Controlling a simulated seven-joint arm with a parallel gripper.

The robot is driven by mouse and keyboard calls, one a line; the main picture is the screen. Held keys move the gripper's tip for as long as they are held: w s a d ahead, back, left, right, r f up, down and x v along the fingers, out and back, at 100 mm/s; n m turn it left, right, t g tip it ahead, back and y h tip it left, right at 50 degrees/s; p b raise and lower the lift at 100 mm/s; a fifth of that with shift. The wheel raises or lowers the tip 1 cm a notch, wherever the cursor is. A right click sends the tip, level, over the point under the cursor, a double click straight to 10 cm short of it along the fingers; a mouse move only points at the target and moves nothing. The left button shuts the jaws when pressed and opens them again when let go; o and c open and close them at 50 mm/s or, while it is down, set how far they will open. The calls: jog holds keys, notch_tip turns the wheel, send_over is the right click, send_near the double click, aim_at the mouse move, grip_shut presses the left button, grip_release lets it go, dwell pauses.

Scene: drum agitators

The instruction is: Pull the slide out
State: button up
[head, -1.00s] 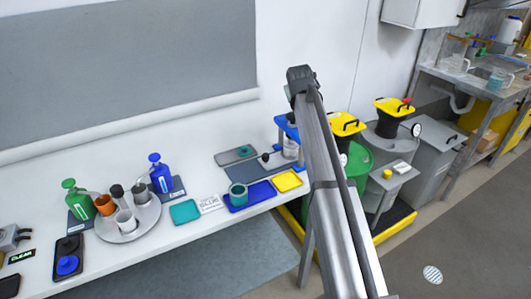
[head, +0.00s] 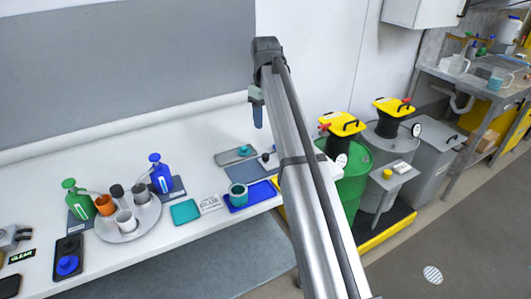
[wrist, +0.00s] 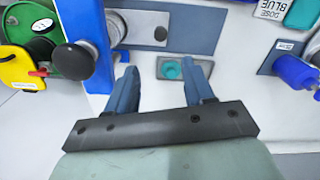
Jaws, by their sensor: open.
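In the wrist view a light grey plate (wrist: 138,28) with a dark spot lies on a dark blue-grey mat beside a blue upright stand (wrist: 82,40). I take the plate to be the slide, but cannot be sure. A round black knob (wrist: 72,62) shows in front of the stand. In the head view a small dark knob (head: 265,157) shows left of my arm, which hides the stand. My gripper (wrist: 162,72) is open and empty; it also shows in the head view (head: 257,112), raised above the bench. A teal knob on a grey tray (wrist: 172,70) appears between the fingers, below them.
A teal cup (head: 238,194) stands on a blue tray (head: 262,192) near the bench's front edge. A round tray of cups (head: 118,232) and two pump bottles stand further left. A green drum (head: 352,180) with a yellow lid stands right of the bench.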

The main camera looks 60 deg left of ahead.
aim_at(266, 154)
notch_tip(266, 154, down, 14)
jog(key=shift+r, duration=0.1)
dwell(0.5)
grip_shut()
dwell(0.5)
jog(key=shift+s, duration=0.1)
